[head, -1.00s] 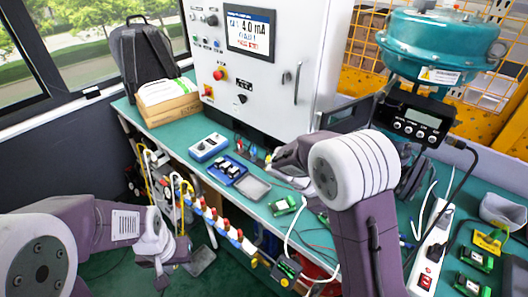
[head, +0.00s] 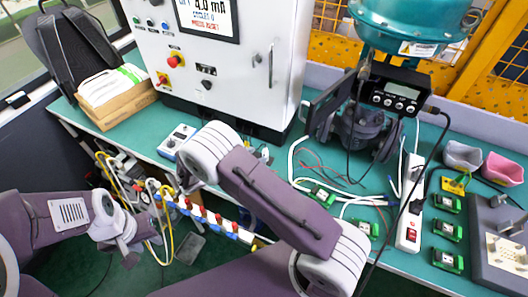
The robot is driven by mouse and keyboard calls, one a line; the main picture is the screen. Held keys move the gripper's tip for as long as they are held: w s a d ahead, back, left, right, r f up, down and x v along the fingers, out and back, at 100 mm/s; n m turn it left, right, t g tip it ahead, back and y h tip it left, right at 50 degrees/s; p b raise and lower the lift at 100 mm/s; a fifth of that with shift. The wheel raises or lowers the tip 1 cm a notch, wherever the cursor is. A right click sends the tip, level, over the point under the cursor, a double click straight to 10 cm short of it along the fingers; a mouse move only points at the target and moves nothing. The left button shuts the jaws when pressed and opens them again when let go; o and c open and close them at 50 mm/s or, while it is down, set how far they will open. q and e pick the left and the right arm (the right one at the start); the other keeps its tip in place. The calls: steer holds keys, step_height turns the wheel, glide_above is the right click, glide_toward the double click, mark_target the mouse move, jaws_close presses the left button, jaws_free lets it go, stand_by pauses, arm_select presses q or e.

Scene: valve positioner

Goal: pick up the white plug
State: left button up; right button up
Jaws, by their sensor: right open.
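I cannot make out a white plug for certain. A white power strip (head: 409,203) lies on the green bench at the right of centre, with a dark plug-like piece on it and white cables (head: 345,203) beside it. My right gripper (head: 184,182) is small and partly hidden by its own wrist, near the bench's front edge, far left of the strip. It is open, and I see nothing held in it. My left gripper (head: 133,247) hangs low at the left, in front of the bench. Its fingers are too small to read.
A teal actuator (head: 410,25) with a black positioner (head: 396,94) stands behind the strip. Several green modules (head: 446,231) lie right of it, near a pink bin (head: 503,168) and a grey bin (head: 462,155). A white cabinet (head: 225,70) stands at the back.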

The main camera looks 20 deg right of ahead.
mark_target(265, 153)
steer(key=shift+d+f, duration=0.15)
steer(key=shift+d, duration=0.55)
steer(key=x, duration=0.4)
steer(key=shift+w+d+f, duration=0.1)
steer(key=shift+w+f, duration=0.05)
steer(key=shift+f, duration=0.15)
steer(key=shift+r, duration=0.1)
jaws_close()
